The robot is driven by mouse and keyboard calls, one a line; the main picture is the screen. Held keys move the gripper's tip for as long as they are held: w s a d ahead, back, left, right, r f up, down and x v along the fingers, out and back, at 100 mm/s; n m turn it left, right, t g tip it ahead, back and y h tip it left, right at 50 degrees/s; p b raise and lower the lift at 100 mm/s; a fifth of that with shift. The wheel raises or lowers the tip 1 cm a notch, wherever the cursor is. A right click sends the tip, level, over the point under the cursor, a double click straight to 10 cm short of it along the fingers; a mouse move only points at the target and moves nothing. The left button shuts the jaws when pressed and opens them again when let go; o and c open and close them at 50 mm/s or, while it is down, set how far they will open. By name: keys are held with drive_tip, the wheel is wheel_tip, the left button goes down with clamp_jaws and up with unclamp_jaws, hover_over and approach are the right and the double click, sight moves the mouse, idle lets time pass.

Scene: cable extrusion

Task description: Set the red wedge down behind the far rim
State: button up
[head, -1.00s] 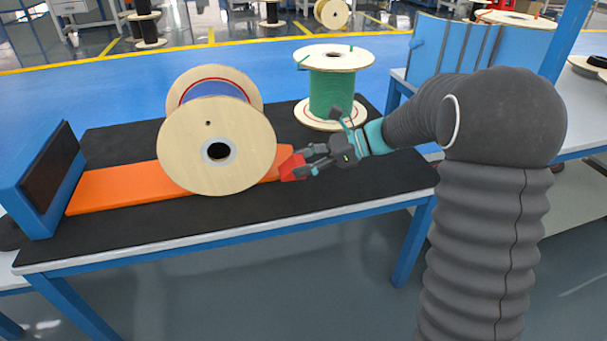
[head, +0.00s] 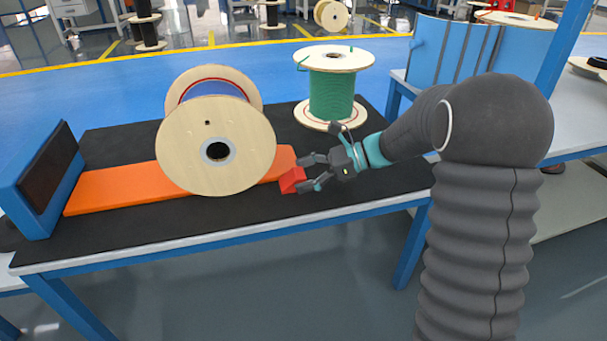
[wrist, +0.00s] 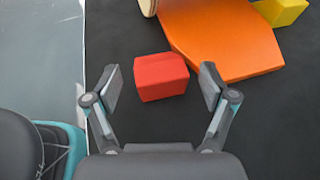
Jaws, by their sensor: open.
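The red wedge (head: 291,181) is a small block on the black mat, just off the near right end of the orange board. In the wrist view the red wedge (wrist: 161,77) lies between and slightly ahead of my fingertips, with a gap on both sides. My gripper (head: 309,173) is open beside it, reaching in from the right; its spread fingers also show in the wrist view (wrist: 160,84). The wooden spool (head: 217,148) with blue cable stands on its rims on the orange board (head: 110,188). The spool's far rim (head: 233,76) is partly hidden by the near one.
A spool of green cable (head: 332,95) stands upright at the back right of the mat. A yellow block (wrist: 282,10) lies beyond the board in the wrist view. A blue box with a dark panel (head: 45,180) is at the left. The near right mat (head: 375,185) is clear.

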drive_tip(key=shift+r, duration=0.25)
drive_tip(key=p+v, duration=0.2)
drive_tip(key=v, duration=1)
drive_tip(key=s+d+r+n+t+h, duration=0.1)
drive_tip(key=s+n+h, duration=0.5)
drive_tip(key=s, duration=0.8)
drive_tip(key=s+d+r+n+t+h, duration=0.1)
drive_tip(key=s+d+n+t+h, duration=0.3)
drive_tip(key=s+n+h, duration=0.3)
drive_tip(key=s+n, duration=0.4)
drive_tip(key=s, duration=0.3)
drive_tip(key=shift+s+d+r+n+t+h, duration=0.2)
drive_tip(key=shift+d+n+t+h, duration=0.1)
drive_tip(key=shift+t, duration=0.1)
